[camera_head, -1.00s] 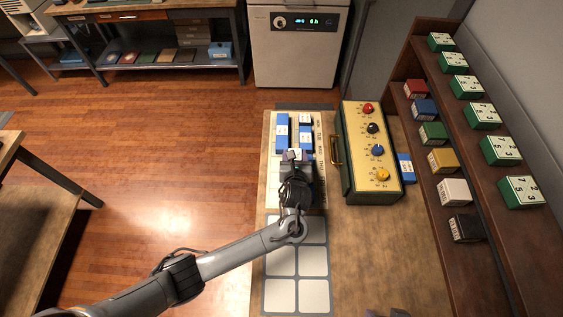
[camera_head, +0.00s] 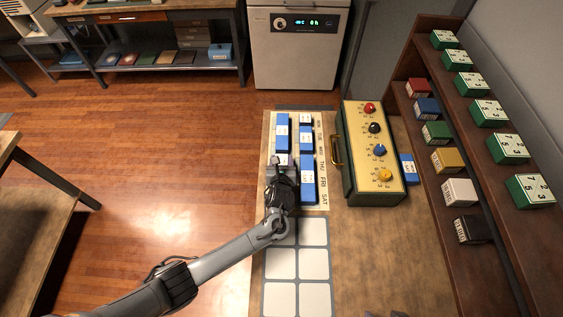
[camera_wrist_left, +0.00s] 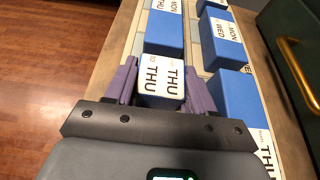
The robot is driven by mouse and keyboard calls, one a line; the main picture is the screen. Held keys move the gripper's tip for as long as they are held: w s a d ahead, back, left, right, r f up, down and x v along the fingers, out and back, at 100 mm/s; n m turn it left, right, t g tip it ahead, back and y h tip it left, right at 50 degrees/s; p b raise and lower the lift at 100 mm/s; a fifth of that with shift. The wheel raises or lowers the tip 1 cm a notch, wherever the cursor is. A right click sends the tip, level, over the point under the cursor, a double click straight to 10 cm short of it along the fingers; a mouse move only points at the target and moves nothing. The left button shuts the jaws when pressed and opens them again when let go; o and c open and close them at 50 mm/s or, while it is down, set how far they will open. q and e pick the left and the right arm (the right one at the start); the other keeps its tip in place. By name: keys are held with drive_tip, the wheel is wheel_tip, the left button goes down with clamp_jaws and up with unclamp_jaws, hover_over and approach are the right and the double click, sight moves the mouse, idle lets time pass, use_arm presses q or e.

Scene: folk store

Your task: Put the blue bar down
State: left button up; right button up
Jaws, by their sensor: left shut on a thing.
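My left gripper (camera_head: 281,162) is shut on a small blue bar (camera_wrist_left: 161,80) with a white top that reads THU to THU. In the left wrist view the purple fingers (camera_wrist_left: 160,85) are on both sides of it. The bar is over the left column of the day board (camera_head: 321,170), just below a longer blue bar (camera_head: 283,133). I cannot tell whether it touches the board. To its right lies a long blue bar (camera_head: 308,180), with another blue bar (camera_head: 306,141) above it. My right gripper is not in view.
A control box (camera_head: 372,150) with coloured knobs and a brass handle stands right of the board, with a blue block (camera_head: 408,169) beside it. A white-squared grid (camera_head: 297,247) lies empty in front. Shelves (camera_head: 478,130) with coloured boxes stand at the right.

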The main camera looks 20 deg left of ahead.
use_arm(q)
drive_tip(key=shift+f, duration=0.1)
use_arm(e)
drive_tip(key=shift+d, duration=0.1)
use_arm(q)
drive_tip(key=o, duration=1)
drive_tip(key=shift+r, duration=0.2)
drive_tip(key=shift+s+d+r, duration=0.1)
drive_tip(key=shift+s+r, duration=0.05)
drive_tip(key=shift+s, duration=0.15)
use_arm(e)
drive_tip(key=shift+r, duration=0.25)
use_arm(q)
drive_tip(key=p+v, duration=0.3)
drive_tip(key=v, duration=0.6)
drive_tip(key=shift+s+d+r, duration=0.1)
drive_tip(key=shift+s, duration=0.25)
drive_tip(key=shift+s+d+r+p, duration=0.1)
drive_tip(key=shift+s+p, duration=0.1)
drive_tip(key=shift+s, duration=0.15)
drive_tip(key=shift+s+d+r+p, duration=0.15)
drive_tip(key=shift+s, duration=0.15)
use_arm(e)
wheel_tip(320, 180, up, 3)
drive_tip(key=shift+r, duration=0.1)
